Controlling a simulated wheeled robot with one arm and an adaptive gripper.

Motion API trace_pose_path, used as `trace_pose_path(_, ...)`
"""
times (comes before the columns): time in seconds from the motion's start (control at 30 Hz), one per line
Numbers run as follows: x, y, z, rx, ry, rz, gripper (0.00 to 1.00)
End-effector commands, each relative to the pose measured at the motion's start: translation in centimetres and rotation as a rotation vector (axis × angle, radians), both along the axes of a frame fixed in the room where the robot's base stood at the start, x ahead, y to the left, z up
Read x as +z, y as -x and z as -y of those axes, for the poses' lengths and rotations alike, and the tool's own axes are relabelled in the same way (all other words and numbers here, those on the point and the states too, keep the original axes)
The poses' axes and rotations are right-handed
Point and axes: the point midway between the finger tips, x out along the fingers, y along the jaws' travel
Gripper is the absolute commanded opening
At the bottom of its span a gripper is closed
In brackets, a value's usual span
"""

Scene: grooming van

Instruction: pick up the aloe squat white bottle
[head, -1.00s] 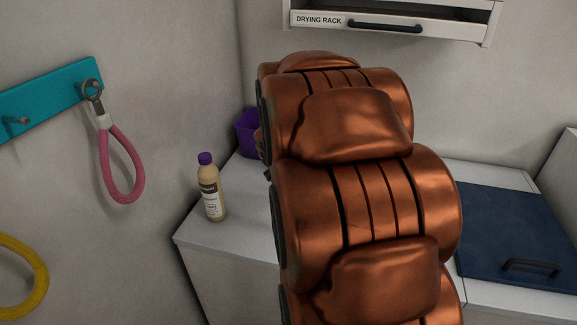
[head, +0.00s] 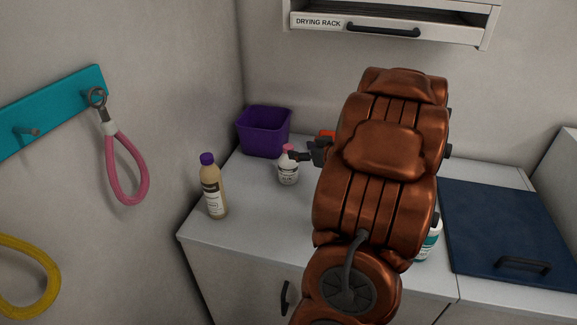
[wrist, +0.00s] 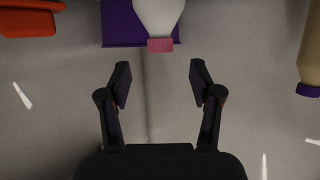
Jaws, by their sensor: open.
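A squat white bottle (head: 288,173) with a pink cap stands upright on the counter, left of my arm in the head view. Its label is too small to read. In the wrist view the white bottle (wrist: 158,14) shows at the top edge, cap toward me and partly cut off. My gripper (wrist: 159,78) is open and empty, and the bottle lies beyond its fingertips, roughly centred between them. In the head view my gripper (head: 303,156) is close to the bottle's right side, partly hidden by my arm.
A purple bin (head: 264,132) stands behind the bottle. A tan bottle (head: 213,190) with a purple cap stands front left. An orange-red object (head: 327,136) and a teal-and-white bottle (head: 430,243) are partly behind my arm. A drying rack (head: 390,25) hangs above.

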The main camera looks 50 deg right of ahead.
Motion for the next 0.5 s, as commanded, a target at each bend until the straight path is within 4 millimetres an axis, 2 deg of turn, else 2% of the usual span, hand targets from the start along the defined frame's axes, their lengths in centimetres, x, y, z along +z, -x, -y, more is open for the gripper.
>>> trace_pose_path(0.5, -2.2, -4.0, 0.4, 0.006, -0.003, 0.002, 0.64)
